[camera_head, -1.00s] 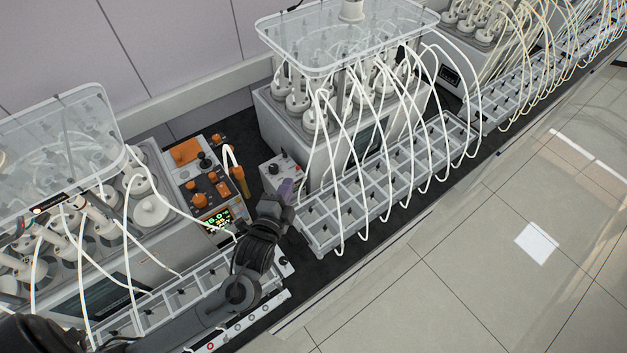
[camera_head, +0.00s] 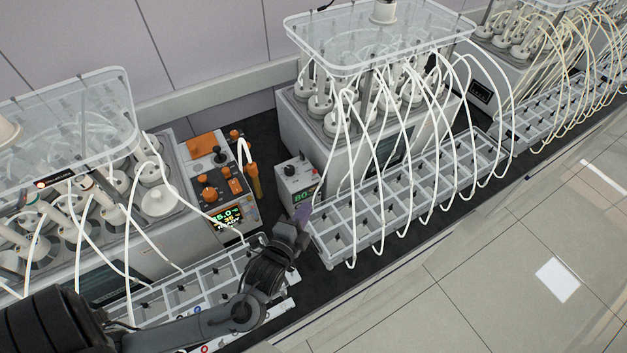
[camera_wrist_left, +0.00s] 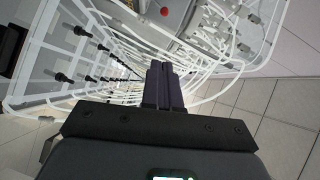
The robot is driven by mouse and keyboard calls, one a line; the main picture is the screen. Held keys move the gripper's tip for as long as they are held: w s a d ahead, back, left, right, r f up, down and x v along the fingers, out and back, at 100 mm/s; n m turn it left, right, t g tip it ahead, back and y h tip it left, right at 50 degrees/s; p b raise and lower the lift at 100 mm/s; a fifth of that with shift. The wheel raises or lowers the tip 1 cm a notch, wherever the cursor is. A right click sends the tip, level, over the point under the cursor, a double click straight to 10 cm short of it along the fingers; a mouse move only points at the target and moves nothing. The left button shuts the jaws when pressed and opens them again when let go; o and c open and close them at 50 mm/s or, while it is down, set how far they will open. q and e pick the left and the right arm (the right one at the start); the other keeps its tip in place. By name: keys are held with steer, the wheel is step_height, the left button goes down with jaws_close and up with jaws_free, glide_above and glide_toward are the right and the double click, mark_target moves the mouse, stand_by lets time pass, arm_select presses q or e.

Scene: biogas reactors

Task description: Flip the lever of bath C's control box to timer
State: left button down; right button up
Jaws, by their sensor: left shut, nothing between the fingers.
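A small white control box (camera_head: 296,180) with a dark knob on top and a lit display on its front stands between the left bath and the middle bath. I cannot make out its lever, and no letter marking bath C is readable. My left gripper (camera_head: 303,214) is shut and empty, its purple-grey fingers just in front of the box's lower front. I cannot tell whether they touch it. In the left wrist view the shut fingers (camera_wrist_left: 164,86) point toward tubes and a grey panel with a red round part (camera_wrist_left: 164,11). My right gripper is not in view.
A panel with orange knobs and a lit screen (camera_head: 227,217) is left of the box. The middle bath (camera_head: 345,150) and its rack of trays (camera_head: 425,190) with looping white tubes are close on the right. Another tray rack (camera_head: 175,297) lies beneath my left arm.

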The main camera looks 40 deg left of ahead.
arm_select(q)
glide_toward(314, 173)
steer(key=w+d, duration=0.3)
steer(key=w, duration=0.2)
steer(key=shift+w+a+f+p, duration=0.15)
steer(key=shift+w+a, duration=0.15)
steer(key=shift+a, duration=0.35)
steer(key=shift+w+a+f+p, duration=0.15)
steer(key=shift+w+a, duration=0.15)
steer(key=shift+a, duration=0.3)
steer(key=shift+w+a+f+p, duration=0.15)
steer(key=shift+w+a, duration=0.2)
steer(key=shift+a, duration=0.3)
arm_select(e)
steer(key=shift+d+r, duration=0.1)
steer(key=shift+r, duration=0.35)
arm_select(q)
steer(key=shift+r, duration=0.1)
